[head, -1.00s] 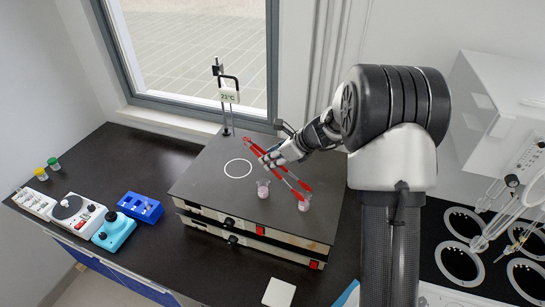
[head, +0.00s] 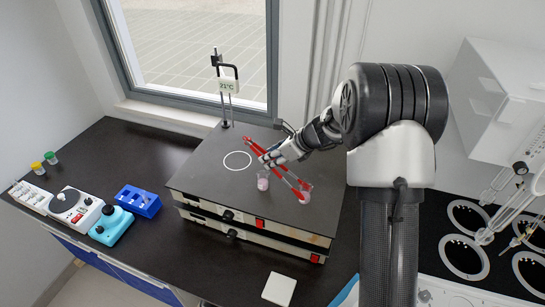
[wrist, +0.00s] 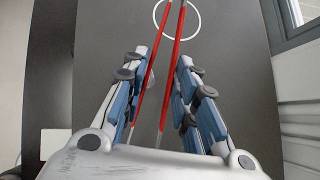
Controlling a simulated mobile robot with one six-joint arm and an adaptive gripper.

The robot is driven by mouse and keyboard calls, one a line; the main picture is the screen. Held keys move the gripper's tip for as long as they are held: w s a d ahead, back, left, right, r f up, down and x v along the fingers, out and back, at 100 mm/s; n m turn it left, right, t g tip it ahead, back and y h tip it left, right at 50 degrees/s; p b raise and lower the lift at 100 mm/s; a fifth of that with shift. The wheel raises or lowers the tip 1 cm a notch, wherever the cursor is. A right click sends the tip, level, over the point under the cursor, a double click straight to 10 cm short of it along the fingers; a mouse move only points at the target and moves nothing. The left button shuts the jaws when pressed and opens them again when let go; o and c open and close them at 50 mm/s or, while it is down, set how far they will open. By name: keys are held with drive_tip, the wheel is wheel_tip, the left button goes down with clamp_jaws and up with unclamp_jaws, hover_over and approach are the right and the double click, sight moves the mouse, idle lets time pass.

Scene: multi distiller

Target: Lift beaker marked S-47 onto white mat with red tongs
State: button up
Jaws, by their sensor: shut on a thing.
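My gripper (head: 273,157) is shut on the red tongs (wrist: 172,67) above the dark top of the hotplate. The tongs slant down to the right in the head view, with their red tips at the right beaker (head: 304,196). That beaker holds pink liquid; I cannot tell whether the tips grip it. A second beaker (head: 263,182) with pink liquid stands to its left on the hotplate (head: 205,180). The marking S-47 is not readable on either. The white mat (head: 279,289) lies on the bench in front of the hotplate, with nothing on it.
A stand with a temperature display (head: 228,86) rises at the hotplate's back. A blue rack (head: 138,201), a teal device (head: 111,225) and a white device (head: 75,210) are at left. Glassware and ring holders (head: 465,256) are at right. Bench around the mat is mostly clear.

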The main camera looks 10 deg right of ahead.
clamp_jaws()
wheel_tip(320, 180, up, 12)
drive_tip(key=p, duration=1)
drive_tip(key=shift+p, duration=0.3)
